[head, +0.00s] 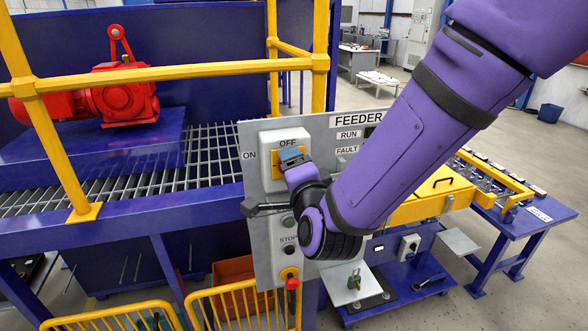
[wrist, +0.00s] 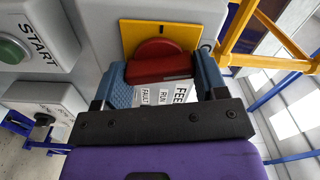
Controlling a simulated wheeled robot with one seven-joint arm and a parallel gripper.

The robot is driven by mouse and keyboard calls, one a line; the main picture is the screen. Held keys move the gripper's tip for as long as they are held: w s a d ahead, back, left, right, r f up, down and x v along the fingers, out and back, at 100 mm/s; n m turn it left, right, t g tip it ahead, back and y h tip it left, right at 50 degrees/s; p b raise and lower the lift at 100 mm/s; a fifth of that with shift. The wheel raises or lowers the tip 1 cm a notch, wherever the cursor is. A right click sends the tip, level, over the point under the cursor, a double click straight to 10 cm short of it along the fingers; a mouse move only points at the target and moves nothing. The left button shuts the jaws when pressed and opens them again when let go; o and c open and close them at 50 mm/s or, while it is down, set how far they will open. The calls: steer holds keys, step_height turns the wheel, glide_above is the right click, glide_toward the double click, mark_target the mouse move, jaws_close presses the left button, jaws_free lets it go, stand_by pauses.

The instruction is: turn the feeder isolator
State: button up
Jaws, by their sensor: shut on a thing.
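The feeder isolator is a red rotary knob (wrist: 158,52) on a yellow plate (wrist: 188,33) in the wrist view. Its red grip bar (wrist: 158,70) lies between the two blue fingertips of my gripper (wrist: 162,76), which is shut on it. In the head view the yellow plate (head: 276,166) shows on a light box marked OFF above and ON to its left. My gripper (head: 293,157) covers the red knob there, so I cannot tell which mark it points to. The box sits on the grey FEEDER panel (head: 256,230).
Yellow railings (head: 170,72) stand left of the panel. A blue bench (head: 500,232) stands at right, with open floor beyond.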

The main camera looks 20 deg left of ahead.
steer(key=shift+f+m, duration=0.1)
steer(key=shift+m, duration=1.1)
steer(key=o, duration=0.9)
steer(key=shift+o, duration=0.2)
steer(key=v, duration=1)
steer(key=shift+s+m, duration=0.3)
steer(key=shift+s, duration=0.05)
steer(key=shift+d, duration=0.1)
